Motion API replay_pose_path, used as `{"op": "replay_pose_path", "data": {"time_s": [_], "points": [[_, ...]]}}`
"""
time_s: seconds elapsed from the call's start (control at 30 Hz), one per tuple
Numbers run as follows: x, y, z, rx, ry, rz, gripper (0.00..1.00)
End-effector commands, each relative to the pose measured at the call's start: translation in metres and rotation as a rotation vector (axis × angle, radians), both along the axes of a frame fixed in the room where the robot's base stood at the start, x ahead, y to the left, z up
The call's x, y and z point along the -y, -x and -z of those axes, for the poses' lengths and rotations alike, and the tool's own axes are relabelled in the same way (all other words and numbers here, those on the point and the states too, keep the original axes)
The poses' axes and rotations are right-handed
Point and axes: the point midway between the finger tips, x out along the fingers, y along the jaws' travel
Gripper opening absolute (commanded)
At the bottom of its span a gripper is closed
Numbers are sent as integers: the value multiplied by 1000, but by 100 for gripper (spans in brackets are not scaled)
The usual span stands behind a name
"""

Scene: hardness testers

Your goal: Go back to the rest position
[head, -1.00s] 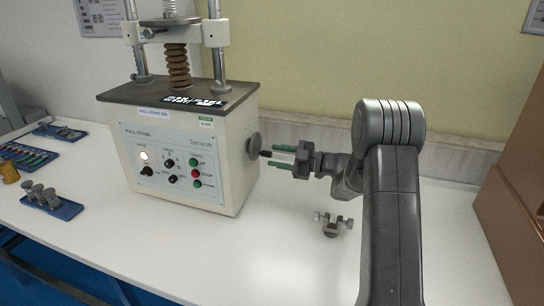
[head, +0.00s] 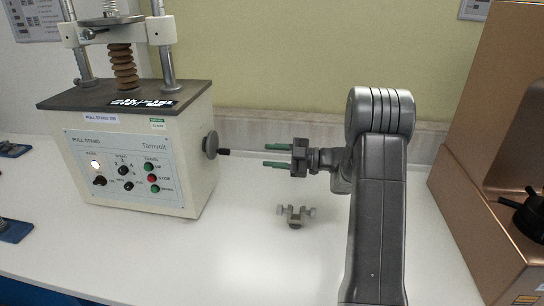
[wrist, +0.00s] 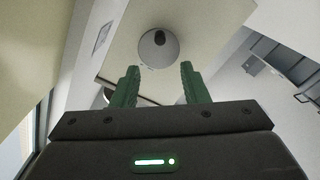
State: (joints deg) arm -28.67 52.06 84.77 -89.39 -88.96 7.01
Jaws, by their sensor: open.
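My gripper (head: 277,163) is open and empty, its green fingers pointing left in the head view. It is level with the round hand wheel (head: 210,145) on the right side of the pull stand (head: 130,150), with a clear gap from the fingertips to the wheel's dark handle (head: 224,152). In the wrist view the wheel (wrist: 158,50) lies ahead, between and beyond the two green fingers (wrist: 158,85). Nothing is between the fingers.
A small metal clamp (head: 295,215) stands on the white table (head: 250,255) below my gripper. A copper-coloured cabinet (head: 490,150) stands at the right, with a black part on it. Blue trays (head: 12,230) lie at the far left. The table front is clear.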

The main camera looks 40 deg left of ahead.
Motion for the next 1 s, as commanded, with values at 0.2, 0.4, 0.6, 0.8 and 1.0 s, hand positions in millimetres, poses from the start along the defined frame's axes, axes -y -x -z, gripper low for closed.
{"op": "replay_pose_path", "data": {"time_s": [0.2,0.4,0.6,0.8,1.0], "points": [[-1,1,0,0,0,0,41],[-16,9,0,0,1,-3,41],[-50,27,-1,1,-1,-4,41],[-85,45,0,1,-1,-4,41],[-111,58,0,1,-1,-3,41]]}}
